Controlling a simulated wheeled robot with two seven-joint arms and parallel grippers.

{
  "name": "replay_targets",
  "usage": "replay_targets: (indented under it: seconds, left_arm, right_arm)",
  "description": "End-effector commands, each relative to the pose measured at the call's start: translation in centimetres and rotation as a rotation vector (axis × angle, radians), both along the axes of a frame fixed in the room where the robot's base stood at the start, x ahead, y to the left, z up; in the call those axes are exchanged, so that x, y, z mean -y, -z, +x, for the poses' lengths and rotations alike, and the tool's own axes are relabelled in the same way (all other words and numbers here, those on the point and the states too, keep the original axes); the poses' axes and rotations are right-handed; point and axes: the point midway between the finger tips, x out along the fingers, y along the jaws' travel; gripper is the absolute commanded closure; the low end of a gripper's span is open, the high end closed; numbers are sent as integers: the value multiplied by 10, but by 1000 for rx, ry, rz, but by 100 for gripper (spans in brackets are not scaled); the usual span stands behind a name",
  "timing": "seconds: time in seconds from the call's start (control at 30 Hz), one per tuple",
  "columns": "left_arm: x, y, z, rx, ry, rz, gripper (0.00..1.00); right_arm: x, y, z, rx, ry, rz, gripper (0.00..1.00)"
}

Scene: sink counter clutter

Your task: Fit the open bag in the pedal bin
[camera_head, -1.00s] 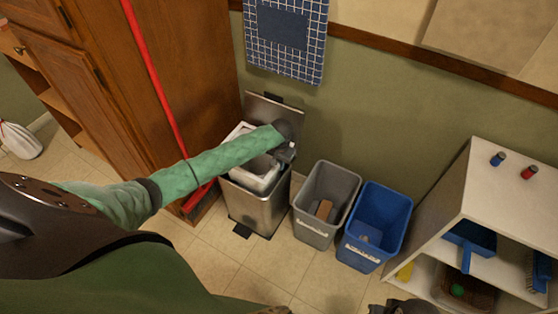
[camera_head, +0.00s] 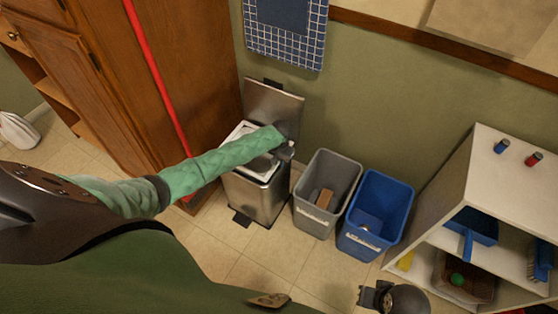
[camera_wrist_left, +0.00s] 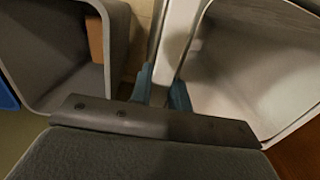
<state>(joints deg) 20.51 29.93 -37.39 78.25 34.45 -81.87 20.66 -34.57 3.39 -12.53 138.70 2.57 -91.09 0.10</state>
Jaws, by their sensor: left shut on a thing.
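The pedal bin (camera_head: 262,200) is a steel box standing against the wooden cabinet, with its lid (camera_head: 275,105) raised against the wall. The white open bag (camera_head: 238,134) shows at the bin's mouth, low inside the rim; my left arm hides much of it. My left gripper (camera_head: 285,152) is at the right side of the bin mouth, shut on the bag's edge. In the left wrist view its teal fingertips (camera_wrist_left: 163,92) straddle the edge, with the bag's pale inside (camera_wrist_left: 245,65) to the right. My right gripper (camera_head: 376,297) shows partly at the bottom; its jaws are unclear.
A grey bin (camera_head: 326,190) and a blue bin (camera_head: 377,210) stand close to the right of the pedal bin. A white shelf (camera_head: 500,190) stands further right. A red pole (camera_head: 155,75) leans at the cabinet. Tiled floor in front is clear.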

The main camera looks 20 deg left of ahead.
Motion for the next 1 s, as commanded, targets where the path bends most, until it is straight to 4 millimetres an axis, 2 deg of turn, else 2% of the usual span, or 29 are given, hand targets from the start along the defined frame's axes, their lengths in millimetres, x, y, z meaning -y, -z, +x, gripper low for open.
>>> replay_targets:
  seconds: [0.23, 0.27, 0.37, 0.73, 1.0]
  left_arm:
    - [0, 0, 0, 0, 0, 0, 100]
    - [0, 0, 0, 0, 0, 0, 76]
    - [0, 0, 0, 0, 0, 0, 57]
    - [0, -4, 0, 1, 1, 0, 57]
    - [1, -41, 1, 1, 0, -1, 57]
  right_arm:
    - [-1, -2, -2, -1, 1, 2, 100]
    - [-1, -2, -2, -1, 2, 3, 100]
    - [-2, -3, -2, -2, 4, 6, 100]
    - [-4, -3, -2, -1, 7, 11, 100]
    - [-4, 3, 1, 9, -1, 10, 100]
